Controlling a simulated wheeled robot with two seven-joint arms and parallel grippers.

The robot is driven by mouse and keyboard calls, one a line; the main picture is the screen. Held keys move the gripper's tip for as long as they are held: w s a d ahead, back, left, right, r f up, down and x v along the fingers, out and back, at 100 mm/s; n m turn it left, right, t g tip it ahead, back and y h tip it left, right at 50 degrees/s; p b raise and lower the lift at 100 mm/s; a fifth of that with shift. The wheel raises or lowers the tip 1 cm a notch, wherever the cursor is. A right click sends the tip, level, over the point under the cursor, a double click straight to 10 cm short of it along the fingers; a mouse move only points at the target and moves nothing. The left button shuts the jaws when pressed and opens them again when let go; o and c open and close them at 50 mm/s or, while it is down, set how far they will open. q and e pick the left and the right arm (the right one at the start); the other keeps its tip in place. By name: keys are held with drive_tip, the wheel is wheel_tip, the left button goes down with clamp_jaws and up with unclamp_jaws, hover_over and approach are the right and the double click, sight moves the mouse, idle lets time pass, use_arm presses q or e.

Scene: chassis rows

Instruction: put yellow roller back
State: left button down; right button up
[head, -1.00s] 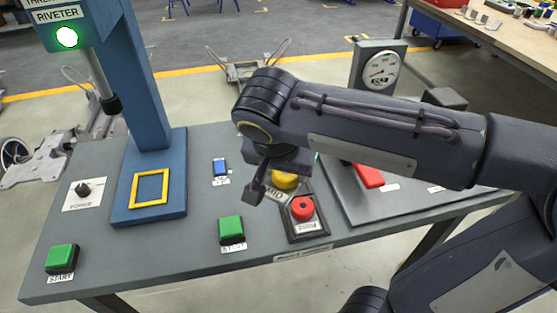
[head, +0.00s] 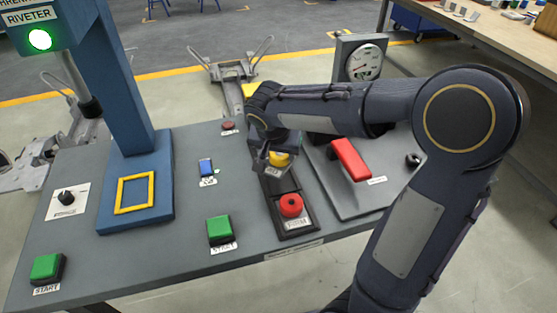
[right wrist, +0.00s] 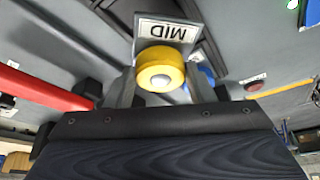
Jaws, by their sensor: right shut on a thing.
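The yellow roller (right wrist: 161,69) is between the two fingers of my right gripper (right wrist: 158,88) in the right wrist view, with a white plate marked MID (right wrist: 167,32) right beside it. A red roller (head: 291,205) labelled FIRM sits in the near part of the holder. A dark bare stretch of holder shows between the two rollers. I cannot tell whether the yellow roller touches the holder. My left gripper is not in view.
A red handle (head: 350,159) stands on a grey plate right of the holder, with a gauge (head: 363,63) behind. Left are a blue switch (head: 206,167), green START buttons (head: 219,229) and the blue riveter (head: 137,190) with a yellow frame.

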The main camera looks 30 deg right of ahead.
sight(278, 159)
drive_tip(key=shift+f, duration=1.3)
drive_tip(key=shift+f+b, duration=0.3)
drive_tip(key=shift+b, duration=0.15)
drive_tip(key=o, duration=1.2)
drive_tip(key=shift+s, duration=0.1)
drive_tip(key=shift+r, duration=0.1)
